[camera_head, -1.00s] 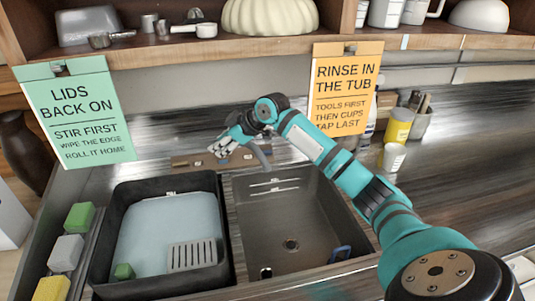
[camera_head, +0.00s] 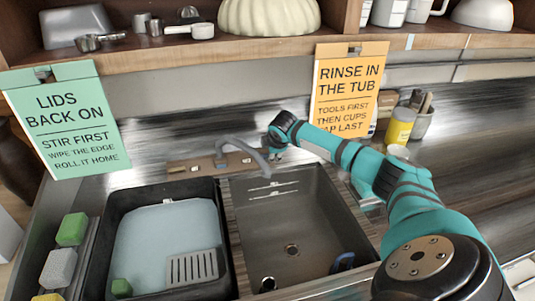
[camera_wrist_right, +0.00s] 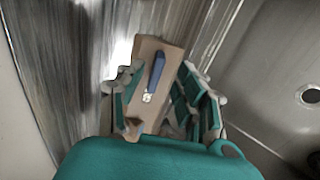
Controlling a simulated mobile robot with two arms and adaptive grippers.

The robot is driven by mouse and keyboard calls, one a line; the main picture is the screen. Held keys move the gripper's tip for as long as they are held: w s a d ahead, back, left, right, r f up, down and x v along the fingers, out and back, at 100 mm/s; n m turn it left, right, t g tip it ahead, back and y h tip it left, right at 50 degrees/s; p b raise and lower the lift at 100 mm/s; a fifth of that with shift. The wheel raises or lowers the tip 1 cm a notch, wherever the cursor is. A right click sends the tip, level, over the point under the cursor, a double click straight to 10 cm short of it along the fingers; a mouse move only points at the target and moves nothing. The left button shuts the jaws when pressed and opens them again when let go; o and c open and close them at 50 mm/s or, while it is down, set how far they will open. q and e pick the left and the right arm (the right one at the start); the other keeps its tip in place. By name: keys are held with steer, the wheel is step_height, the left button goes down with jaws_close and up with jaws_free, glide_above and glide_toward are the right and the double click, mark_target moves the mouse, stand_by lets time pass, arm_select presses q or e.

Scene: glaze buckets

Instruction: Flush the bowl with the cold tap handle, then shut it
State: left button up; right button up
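My right gripper (camera_wrist_right: 166,98) is open in the right wrist view. Its fingers stand either side of a blue tap handle (camera_wrist_right: 156,70) on a brown tap base, with a visible gap, so it does not grip it. In the head view the right gripper is mostly hidden behind its wrist, at the right of the spout. The curved grey tap spout (camera_head: 243,148) rises from the brown base (camera_head: 200,164) behind the sink. My left gripper is not in view.
A black tub (camera_head: 98,240) with a pale blue interior stands left of the bowl. Sponges (camera_head: 72,229) line the left edge. A yellow jar (camera_head: 400,125) stands behind my right arm. A shelf runs above.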

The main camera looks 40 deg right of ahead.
steer(key=shift+x, duration=2.65)
steer(key=shift+w, duration=0.1)
jaws_close()
